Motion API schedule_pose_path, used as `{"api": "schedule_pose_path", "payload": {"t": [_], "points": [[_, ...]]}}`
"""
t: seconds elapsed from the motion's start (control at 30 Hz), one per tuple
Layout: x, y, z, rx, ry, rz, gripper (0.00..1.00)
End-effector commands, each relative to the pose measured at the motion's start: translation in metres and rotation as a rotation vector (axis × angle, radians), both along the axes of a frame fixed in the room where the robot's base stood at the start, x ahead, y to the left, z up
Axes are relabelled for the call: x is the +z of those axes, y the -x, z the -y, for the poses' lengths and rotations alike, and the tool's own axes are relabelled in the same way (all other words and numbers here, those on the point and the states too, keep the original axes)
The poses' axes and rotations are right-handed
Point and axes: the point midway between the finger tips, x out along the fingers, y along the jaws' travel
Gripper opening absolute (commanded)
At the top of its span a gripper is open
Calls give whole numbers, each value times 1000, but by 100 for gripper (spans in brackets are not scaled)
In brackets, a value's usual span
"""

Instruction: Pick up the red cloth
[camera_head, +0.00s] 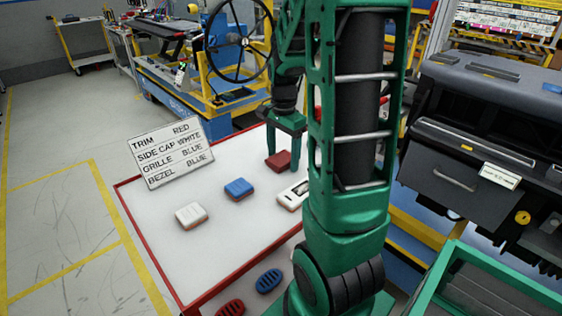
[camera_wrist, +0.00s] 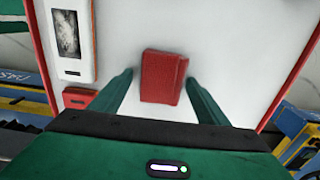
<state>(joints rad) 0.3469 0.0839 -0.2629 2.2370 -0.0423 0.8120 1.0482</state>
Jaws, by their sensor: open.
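The red cloth (camera_head: 279,160) is a small folded red block lying on the white table at its far side, in the head view. In the wrist view the red cloth (camera_wrist: 162,77) lies in the gap between the two green fingers. My gripper (camera_head: 284,160) points down over it. In the wrist view my gripper (camera_wrist: 158,85) is open, one finger on each side of the cloth, with white table showing between each finger and the cloth. I cannot tell how far the fingertips are above the table.
The white table (camera_head: 180,250) has a red rim. A blue cloth (camera_head: 239,188), a white cloth (camera_head: 191,215) and a white device (camera_head: 294,194) lie on it. A sign (camera_head: 170,154) stands at the left. A dark dashboard module (camera_head: 450,185) is at the right. My arm hides part of the table.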

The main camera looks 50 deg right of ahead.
Motion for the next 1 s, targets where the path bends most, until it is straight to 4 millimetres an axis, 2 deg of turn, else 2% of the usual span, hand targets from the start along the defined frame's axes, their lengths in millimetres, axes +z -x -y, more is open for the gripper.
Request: {"api": "schedule_pose_path", "payload": {"t": [0.13,0.3,0.4,0.77,0.87,1.0], "points": [[0,0,0,0,0,0,69],[0,0,0,0,0,0,28],[0,0,0,0,0,0,21],[7,0,0,1,0,1,21],[16,-1,0,1,0,2,21],[41,-1,0,2,2,5,21]]}}
